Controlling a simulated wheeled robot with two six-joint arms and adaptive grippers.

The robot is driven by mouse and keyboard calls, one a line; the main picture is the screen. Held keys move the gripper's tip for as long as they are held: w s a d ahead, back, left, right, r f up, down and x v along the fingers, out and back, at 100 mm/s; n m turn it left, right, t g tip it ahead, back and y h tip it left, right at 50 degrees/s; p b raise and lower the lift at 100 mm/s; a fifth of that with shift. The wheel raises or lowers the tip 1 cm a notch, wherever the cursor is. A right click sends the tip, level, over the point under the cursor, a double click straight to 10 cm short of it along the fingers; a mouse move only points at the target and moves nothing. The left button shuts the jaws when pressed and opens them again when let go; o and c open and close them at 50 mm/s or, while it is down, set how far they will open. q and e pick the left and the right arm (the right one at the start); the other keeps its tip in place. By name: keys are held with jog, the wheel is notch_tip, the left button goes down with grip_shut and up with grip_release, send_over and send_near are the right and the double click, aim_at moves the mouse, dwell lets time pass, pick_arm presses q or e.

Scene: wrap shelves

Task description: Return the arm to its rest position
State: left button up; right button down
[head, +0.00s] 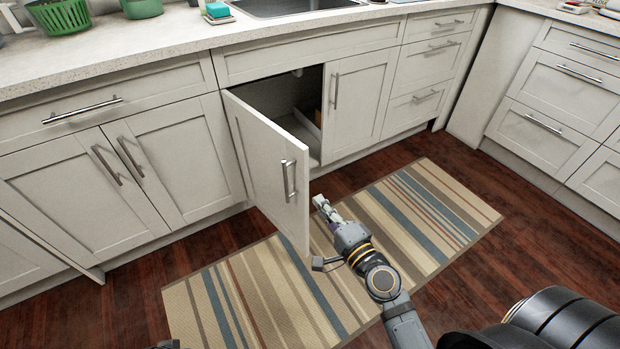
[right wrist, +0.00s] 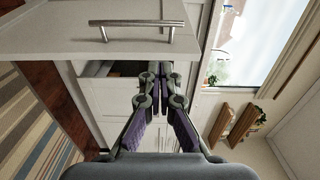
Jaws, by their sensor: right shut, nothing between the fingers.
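My right gripper (head: 323,207) is shut and empty. In the head view it is low over the striped rug, just right of the open cabinet door (head: 265,165). The door's bar handle (head: 288,180) is close to the fingers, with a gap between them. In the right wrist view the shut fingers (right wrist: 160,72) show in the middle, and the door's handle (right wrist: 138,25) is above them, apart from them. My right arm reaches in from the bottom of the head view.
The door stands swung out from the dark cabinet opening (head: 295,110) under the sink (head: 290,6). The striped rug (head: 430,210) lies on the wood floor. White drawers (head: 560,95) stand at the right. Another panel (head: 40,245) juts out at the lower left. Floor right of the arm is clear.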

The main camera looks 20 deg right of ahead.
jog(key=shift+a, duration=0.1)
jog(key=s+a+f+n+g+y, duration=0.1)
jog(key=s+a+f+n+g, duration=0.1)
jog(key=s+f+n+g, duration=0.35)
jog(key=s+a+f+n+g+y, duration=0.1)
jog(key=s+a+f+n+g, duration=0.2)
jog(key=f+n, duration=0.45)
jog(key=s+d+f+n+g+h+p, duration=0.3)
jog(key=s+d+f+g+h+p, duration=0.35)
jog(key=s+d+f+p, duration=0.45)
pick_arm(q)
jog(key=s+a+f+p, duration=0.2)
jog(key=s+a+p, duration=0.1)
jog(key=s+p, duration=0.5)
jog(key=s+a+f+g+y+p, duration=0.1)
jog(key=s+a+f+p, duration=0.1)
jog(key=s+p, duration=0.7)
jog(key=shift+s+a+f+p, duration=0.3)
jog(key=shift+a+f+p, duration=0.15)
jog(key=shift+a, duration=0.25)
pick_arm(e)
jog(key=s+d+f, duration=0.1)
jog(key=s+d, duration=0.1)
jog(key=s, duration=0.6)
jog(key=s+d+f+g, duration=0.1)
jog(key=s+d, duration=0.2)
jog(key=s, duration=0.5)
jog(key=shift+s+d, duration=0.15)
jog(key=shift+s, duration=0.1)
